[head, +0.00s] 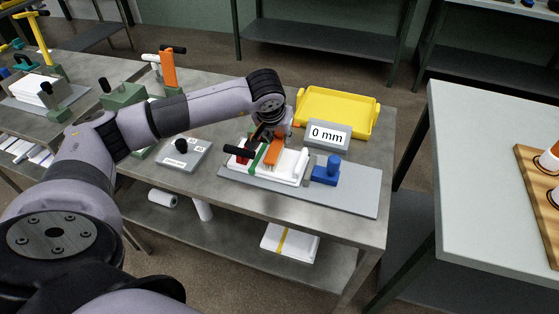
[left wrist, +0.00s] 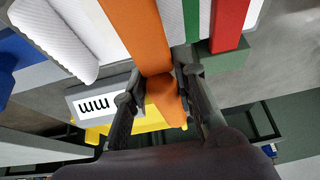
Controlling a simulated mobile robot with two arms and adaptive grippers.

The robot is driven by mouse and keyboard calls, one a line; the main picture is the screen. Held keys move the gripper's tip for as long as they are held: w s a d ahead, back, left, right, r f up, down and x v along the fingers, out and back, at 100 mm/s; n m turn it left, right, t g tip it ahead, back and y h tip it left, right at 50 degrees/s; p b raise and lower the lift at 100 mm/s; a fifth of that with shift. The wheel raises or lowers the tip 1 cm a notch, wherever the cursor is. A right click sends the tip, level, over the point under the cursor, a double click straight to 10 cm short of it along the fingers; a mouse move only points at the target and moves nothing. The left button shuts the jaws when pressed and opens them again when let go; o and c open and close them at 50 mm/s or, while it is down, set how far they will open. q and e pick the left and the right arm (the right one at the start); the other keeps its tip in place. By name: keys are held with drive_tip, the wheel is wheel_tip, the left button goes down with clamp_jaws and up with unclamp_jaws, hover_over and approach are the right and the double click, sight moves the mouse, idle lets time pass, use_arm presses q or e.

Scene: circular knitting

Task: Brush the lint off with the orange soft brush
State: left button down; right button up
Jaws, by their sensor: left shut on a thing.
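The orange soft brush (head: 274,150) is held over a white pad of knitted fabric (head: 290,166) on the bench. It also shows in the left wrist view (left wrist: 138,32), running between my fingers. My left gripper (head: 270,134) is shut on the brush's orange handle; its two fingers (left wrist: 160,88) press on either side. In the wrist view the white ribbed fabric (left wrist: 85,35) lies beside the brush. Whether the bristles touch the fabric cannot be told. No lint can be made out at this size. My right gripper is not in view.
A green strip (head: 257,160) and a red piece (head: 243,155) are beside the brush. A blue block (head: 326,172), a "0 mm" display (head: 328,136) and a yellow tray (head: 338,113) stand close by. The grey mat (head: 355,194) has free room at right.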

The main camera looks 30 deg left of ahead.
use_arm(q)
drive_tip(key=shift+w+d, duration=0.25)
drive_tip(key=shift+d, duration=0.75)
drive_tip(key=shift+s+a+b, duration=0.15)
drive_tip(key=shift+a, duration=0.4)
drive_tip(key=shift+s+a+b, duration=0.15)
drive_tip(key=shift+a, duration=0.35)
drive_tip(key=shift+d, duration=0.15)
drive_tip(key=shift+w+d, duration=0.3)
drive_tip(key=shift+d, duration=0.65)
drive_tip(key=shift+s+a+r+b, duration=0.1)
drive_tip(key=shift+s+a+b, duration=0.1)
drive_tip(key=shift+a, duration=0.35)
drive_tip(key=shift+s+a+b, duration=0.1)
drive_tip(key=shift+a+b, duration=0.05)
drive_tip(key=shift+a, duration=0.4)
drive_tip(key=shift+d, duration=0.15)
